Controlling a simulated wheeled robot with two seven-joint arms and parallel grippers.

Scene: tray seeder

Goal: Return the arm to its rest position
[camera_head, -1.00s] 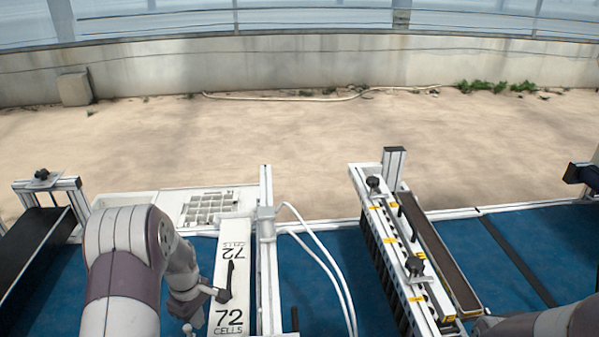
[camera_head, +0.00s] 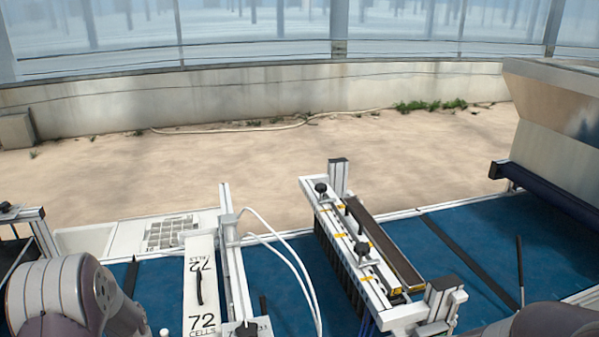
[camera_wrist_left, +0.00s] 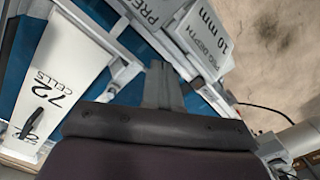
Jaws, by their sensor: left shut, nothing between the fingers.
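My left arm (camera_head: 62,300) shows at the bottom left of the head view, with its gripper hidden there. In the left wrist view my left gripper's grey fingers (camera_wrist_left: 163,84) are together and empty, above a dark gripper body. A white "72 CELLS" plate (camera_head: 198,255) with a black handle (camera_head: 199,288) lies to the right of the arm, apart from it. The plate also shows at the left of the wrist view (camera_wrist_left: 73,58). My right arm (camera_head: 555,318) is at the bottom right; its gripper is out of frame.
A blue belt (camera_head: 480,255) runs across the seeder. A rail unit with black knobs (camera_head: 350,240) stands mid-right, and a metal hopper (camera_head: 555,120) at far right. White hoses (camera_head: 285,250) loop beside the plate. A "10 mm" box (camera_wrist_left: 205,38) shows in the wrist view.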

